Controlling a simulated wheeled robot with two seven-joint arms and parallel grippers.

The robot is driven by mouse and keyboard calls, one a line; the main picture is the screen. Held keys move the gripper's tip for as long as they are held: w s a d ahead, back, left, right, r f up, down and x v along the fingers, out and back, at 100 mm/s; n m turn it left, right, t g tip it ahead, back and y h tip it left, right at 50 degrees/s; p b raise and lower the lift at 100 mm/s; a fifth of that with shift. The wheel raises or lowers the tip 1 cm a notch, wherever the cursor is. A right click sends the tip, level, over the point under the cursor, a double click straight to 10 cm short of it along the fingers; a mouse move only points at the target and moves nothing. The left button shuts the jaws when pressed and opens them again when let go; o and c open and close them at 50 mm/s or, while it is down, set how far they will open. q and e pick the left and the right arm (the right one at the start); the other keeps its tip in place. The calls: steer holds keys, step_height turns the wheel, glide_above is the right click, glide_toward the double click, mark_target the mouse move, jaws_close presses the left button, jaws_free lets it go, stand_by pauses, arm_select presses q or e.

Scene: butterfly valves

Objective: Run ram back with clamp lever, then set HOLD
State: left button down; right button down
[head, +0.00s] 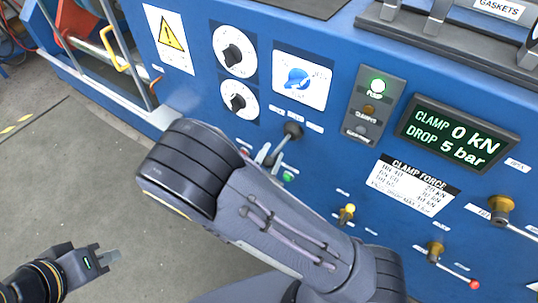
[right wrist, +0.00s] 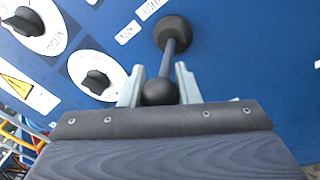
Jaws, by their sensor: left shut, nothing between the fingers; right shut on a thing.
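The clamp lever has a black boot (head: 293,130) on the blue panel, below the white plate with the blue selector knob (head: 297,79). Its shaft slants down and left in the head view. My right gripper (head: 268,157) is shut on the lever's end; in the right wrist view the black ball knob (right wrist: 158,92) sits between the two fingers. The display (head: 457,134) reads CLAMP 0 kN, DROP 5 bar. The top green lamp (head: 377,87) is lit; the lamps below it look dark. Small labels around the lever are unreadable. My left gripper (head: 108,256) is shut and empty, over the floor.
Two black knobs on white dials (head: 238,50) sit left of the selector. A yellow warning sign (head: 170,36) is further left. Brass valves (head: 500,205) with handles are at the lower right. My right forearm covers the panel's lower middle. The grey floor (head: 70,190) is open at left.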

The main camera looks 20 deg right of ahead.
steer(key=c, duration=1.1)
jaws_free()
steer(key=shift+v, duration=3.9)
